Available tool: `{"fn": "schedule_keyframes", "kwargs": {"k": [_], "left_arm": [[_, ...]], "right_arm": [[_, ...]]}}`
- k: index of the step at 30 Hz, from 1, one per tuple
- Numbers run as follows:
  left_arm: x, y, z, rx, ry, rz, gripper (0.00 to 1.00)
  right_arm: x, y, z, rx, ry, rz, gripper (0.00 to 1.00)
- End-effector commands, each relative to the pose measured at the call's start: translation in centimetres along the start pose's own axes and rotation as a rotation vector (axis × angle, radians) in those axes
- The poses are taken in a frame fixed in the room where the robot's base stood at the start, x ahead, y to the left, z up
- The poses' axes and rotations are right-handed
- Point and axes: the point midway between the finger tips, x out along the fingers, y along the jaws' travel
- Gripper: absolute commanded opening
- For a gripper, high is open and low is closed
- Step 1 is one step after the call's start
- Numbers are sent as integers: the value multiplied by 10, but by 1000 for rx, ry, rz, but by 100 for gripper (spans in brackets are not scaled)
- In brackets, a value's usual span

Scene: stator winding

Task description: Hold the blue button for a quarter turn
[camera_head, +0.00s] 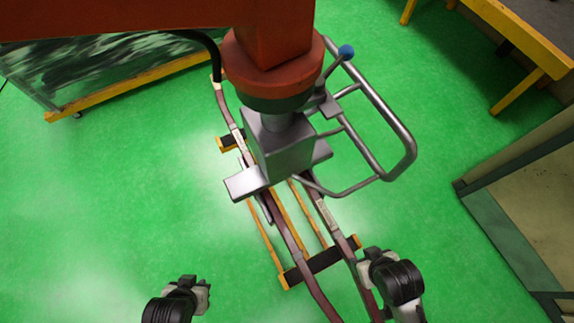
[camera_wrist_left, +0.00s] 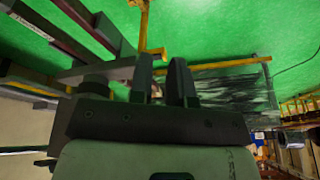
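A round blue button (camera_head: 346,52) sits at the top of a grey tubular handle frame (camera_head: 400,130) on the hanging machine head. My left gripper (camera_head: 203,288) is low in the head view, far from the button and over bare floor. In the left wrist view its two dark fingers (camera_wrist_left: 163,82) stand apart with nothing between them. My right gripper (camera_head: 372,256) is at the lower right in the head view, beside a dark red bar and well below the button. Its fingers are too small to tell whether they are open. The button is not seen in the left wrist view.
The orange-red machine arm (camera_head: 275,40) hangs over the centre with a grey block (camera_head: 282,150) below it. Long dark red bars (camera_head: 290,235) lie on a yellow-and-black rack (camera_head: 322,260). A yellow-edged table (camera_head: 530,40) stands at top right.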

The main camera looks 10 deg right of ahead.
Motion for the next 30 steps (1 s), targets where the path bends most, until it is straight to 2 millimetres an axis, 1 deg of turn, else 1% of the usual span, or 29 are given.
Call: {"fn": "schedule_keyframes", "kwargs": {"k": [1,5,6,17,30], "left_arm": [[0,0,0,-2,0,1,13],[0,2,0,-6,1,5,0],[0,2,-1,-8,1,6,0],[0,3,-1,-11,2,9,0],[0,0,0,1,0,-1,0]], "right_arm": [[0,0,0,0,0,0,61],[0,0,0,0,0,0,61],[0,0,0,0,0,0,61],[0,0,0,0,0,0,61],[0,0,0,0,0,0,61]]}}
